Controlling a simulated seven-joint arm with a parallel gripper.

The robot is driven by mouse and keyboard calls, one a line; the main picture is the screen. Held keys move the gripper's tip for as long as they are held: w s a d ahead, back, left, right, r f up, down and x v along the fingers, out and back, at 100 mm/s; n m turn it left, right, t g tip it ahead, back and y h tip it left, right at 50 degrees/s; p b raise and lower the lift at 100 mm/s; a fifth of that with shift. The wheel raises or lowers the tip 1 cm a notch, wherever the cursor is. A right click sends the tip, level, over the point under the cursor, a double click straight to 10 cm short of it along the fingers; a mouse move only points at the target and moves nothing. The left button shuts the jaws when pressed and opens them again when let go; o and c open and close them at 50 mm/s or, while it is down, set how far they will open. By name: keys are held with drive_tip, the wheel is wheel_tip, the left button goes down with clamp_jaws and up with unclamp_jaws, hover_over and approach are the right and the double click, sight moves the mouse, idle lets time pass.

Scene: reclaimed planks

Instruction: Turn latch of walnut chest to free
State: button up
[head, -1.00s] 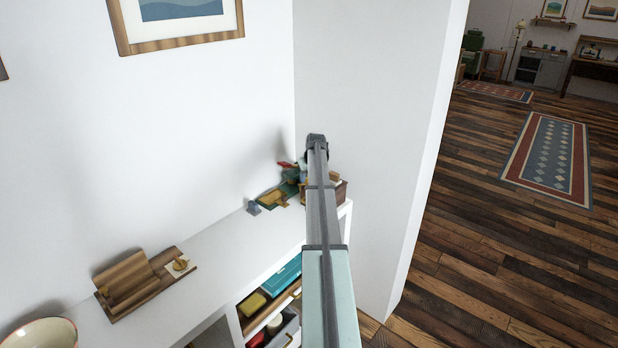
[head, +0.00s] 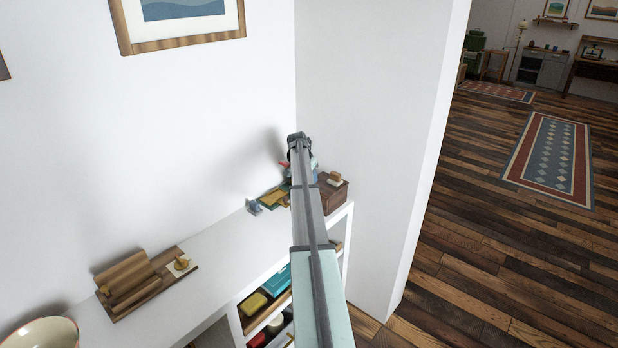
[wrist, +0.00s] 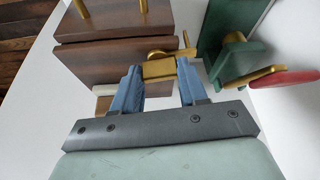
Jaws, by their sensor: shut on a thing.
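The walnut chest (head: 331,195) sits at the far right end of the white shelf top in the head view, partly behind my arm. In the wrist view, the dark brown chest (wrist: 110,62) fills the upper left, with a seam between its upper and lower parts. A brass latch (wrist: 159,69) is on its face, between the two blue fingers of my gripper (wrist: 159,77). The gripper is shut on the latch. The fingertips are hidden behind my arm in the head view. How far the latch is turned is unclear.
A green device (wrist: 222,35) with a brass lever and a red knob (wrist: 284,84) stands close right of the gripper. Farther left are a wooden stand (head: 140,282) and a bowl (head: 42,335). A white wall (head: 370,120) rises beside the chest.

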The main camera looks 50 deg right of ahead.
drive_tip(key=shift+m+g, duration=0.4)
drive_tip(key=shift+m, duration=0.4)
drive_tip(key=o, duration=1.1)
drive_tip(key=shift+c, duration=0.2)
drive_tip(key=v, duration=1.4)
drive_tip(key=shift+w+d+f, duration=0.1)
